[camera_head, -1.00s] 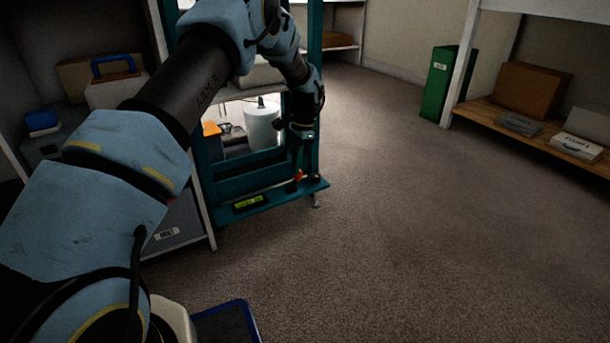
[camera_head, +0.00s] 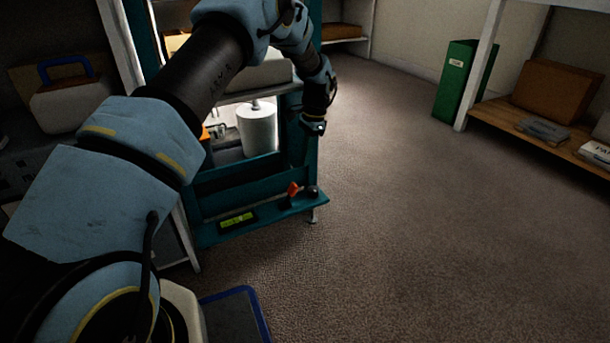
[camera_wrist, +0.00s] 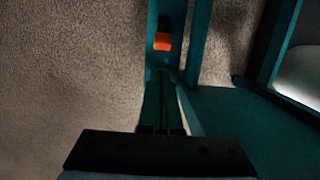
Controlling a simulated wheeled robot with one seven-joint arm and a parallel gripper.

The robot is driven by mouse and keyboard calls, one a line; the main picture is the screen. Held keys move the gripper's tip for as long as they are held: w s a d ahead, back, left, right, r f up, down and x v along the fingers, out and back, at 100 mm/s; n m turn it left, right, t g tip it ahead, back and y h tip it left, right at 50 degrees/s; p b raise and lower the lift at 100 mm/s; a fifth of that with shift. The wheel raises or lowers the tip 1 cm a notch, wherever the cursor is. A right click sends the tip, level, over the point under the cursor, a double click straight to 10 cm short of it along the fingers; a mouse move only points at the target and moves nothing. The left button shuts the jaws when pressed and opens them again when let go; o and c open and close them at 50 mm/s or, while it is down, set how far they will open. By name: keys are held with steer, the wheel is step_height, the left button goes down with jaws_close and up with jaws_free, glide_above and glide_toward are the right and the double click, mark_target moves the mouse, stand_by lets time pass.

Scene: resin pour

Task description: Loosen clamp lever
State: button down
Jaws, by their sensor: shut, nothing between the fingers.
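The clamp lever (camera_head: 293,188), with an orange-red tip, stands on the front ledge of the teal frame (camera_head: 205,237). A dark round knob (camera_head: 312,191) is just right of it. My gripper (camera_head: 316,128) is above the lever and apart from it in the head view; its fingers are hard to make out there. In the wrist view, the shut, empty fingers (camera_wrist: 163,82) point toward the orange lever (camera_wrist: 162,41), which lies beyond their tips. The lever's base is dark and unclear.
A green-lit display (camera_head: 238,220) sits on the ledge left of the lever. A white cylinder (camera_head: 257,128) stands inside the frame. Shelves with a green binder (camera_head: 457,80) and a brown box (camera_head: 556,90) are at right. The carpet between is clear.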

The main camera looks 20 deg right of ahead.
mark_target(290, 194)
steer(key=shift+f, duration=0.1)
stand_by(0.3)
steer(key=f+b, duration=0.1)
steer(key=f, duration=0.2)
steer(key=a+f+b, duration=0.1)
steer(key=f+b, duration=0.1)
steer(key=f, duration=0.1)
steer(key=f+b, duration=0.2)
steer(key=f, duration=0.1)
steer(key=shift+a+f, duration=0.35)
steer(key=shift+a, duration=0.05)
steer(key=shift+r, duration=0.2)
